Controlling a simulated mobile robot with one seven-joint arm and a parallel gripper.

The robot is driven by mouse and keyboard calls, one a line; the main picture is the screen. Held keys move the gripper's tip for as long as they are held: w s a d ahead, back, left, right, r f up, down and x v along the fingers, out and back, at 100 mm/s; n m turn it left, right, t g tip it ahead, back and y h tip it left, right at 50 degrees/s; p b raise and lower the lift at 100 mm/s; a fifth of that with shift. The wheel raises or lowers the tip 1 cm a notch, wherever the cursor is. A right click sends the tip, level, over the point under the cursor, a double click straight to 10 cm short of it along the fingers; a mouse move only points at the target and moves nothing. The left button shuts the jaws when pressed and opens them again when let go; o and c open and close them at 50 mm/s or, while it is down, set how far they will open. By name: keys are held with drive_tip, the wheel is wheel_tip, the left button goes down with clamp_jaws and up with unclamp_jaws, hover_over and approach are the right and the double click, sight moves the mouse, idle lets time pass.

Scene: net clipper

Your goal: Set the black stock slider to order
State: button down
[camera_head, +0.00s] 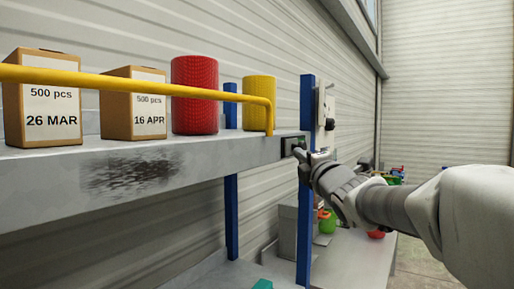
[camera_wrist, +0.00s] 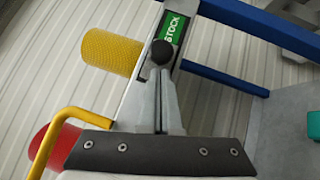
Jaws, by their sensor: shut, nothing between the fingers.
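The stock slider (camera_head: 290,145) is a small dark unit on the front edge of the grey shelf, near the blue post. In the wrist view its round black knob (camera_wrist: 161,51) stands at the lower end of a green label reading STOCK (camera_wrist: 173,30). No "order" wording shows. My gripper (camera_head: 300,153) is at the slider, its fingers closed together with nothing held. In the wrist view the fingertips (camera_wrist: 160,74) are right at the knob and overlap its lower side. I cannot tell whether they touch it.
A yellow rail (camera_head: 150,84) runs along the shelf (camera_head: 60,180) before two boxes, a red roll (camera_head: 194,95) and a yellow roll (camera_head: 259,100). A blue post (camera_head: 306,200) stands close beside my gripper. A lower bench (camera_head: 350,265) holds several items.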

drive_tip(key=shift+w+d, duration=0.15)
drive_tip(key=shift+w, duration=0.05)
drive_tip(key=shift+d, duration=0.1)
drive_tip(key=w+d+p, duration=0.1)
drive_tip(key=w+d, duration=0.3)
drive_tip(key=w, duration=0.2)
drive_tip(key=shift+d, duration=0.15)
idle(0.5)
